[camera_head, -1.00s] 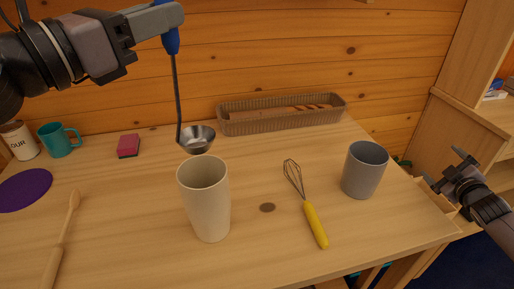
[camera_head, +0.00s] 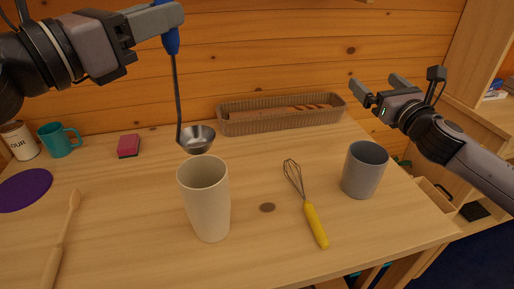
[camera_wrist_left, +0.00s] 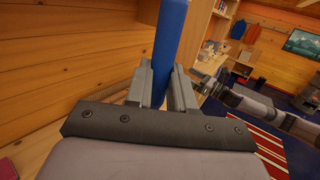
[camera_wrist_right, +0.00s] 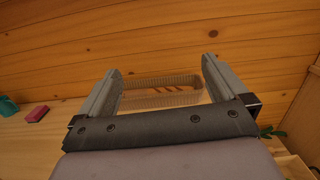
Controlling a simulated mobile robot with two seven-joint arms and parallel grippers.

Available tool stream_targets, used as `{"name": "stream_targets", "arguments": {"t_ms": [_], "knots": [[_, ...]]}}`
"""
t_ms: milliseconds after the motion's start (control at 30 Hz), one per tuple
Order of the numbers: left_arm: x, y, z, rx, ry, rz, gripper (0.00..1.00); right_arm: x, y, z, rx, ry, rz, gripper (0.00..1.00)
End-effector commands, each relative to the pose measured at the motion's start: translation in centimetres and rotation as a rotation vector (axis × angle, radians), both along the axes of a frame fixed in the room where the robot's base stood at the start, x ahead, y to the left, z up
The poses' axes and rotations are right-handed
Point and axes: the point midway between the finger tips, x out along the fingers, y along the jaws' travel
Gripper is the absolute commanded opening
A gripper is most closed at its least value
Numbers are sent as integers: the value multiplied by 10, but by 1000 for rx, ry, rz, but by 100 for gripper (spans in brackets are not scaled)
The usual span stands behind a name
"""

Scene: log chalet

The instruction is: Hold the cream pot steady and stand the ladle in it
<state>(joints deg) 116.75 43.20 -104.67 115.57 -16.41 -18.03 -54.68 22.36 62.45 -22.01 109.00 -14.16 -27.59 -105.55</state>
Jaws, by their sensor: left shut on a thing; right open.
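The cream pot (camera_head: 207,205) stands upright on the table, left of the middle in the head view. The ladle (camera_head: 177,95) hangs bowl-down from my left gripper (camera_head: 168,22), which is shut on its blue handle; the handle also shows between the fingers in the left wrist view (camera_wrist_left: 170,50). The ladle's steel bowl (camera_head: 197,139) appears just behind and above the pot's rim, outside it. My right gripper (camera_head: 363,90) is open and empty, raised above the right back of the table, with its fingers pointing left; it also shows in the right wrist view (camera_wrist_right: 160,80).
A long basket (camera_head: 240,124) is at the back.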

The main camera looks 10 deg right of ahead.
Motion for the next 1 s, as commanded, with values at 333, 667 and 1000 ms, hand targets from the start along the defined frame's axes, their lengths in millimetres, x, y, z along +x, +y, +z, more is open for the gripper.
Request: {"name": "stream_targets", "arguments": {"t_ms": [333, 667, 1000], "knots": [[0, 0, 0, 0, -1, 0, 0, -30, 109, -28, -553, 6, 130, 100], [0, 0, 1, -1, -1, 0, 0, -100, 237, -157, -314, 281, 455, 100], [0, 0, 1, -1, -1, 0, 0, -169, 310, -209, -154, 456, 639, 100]]}}
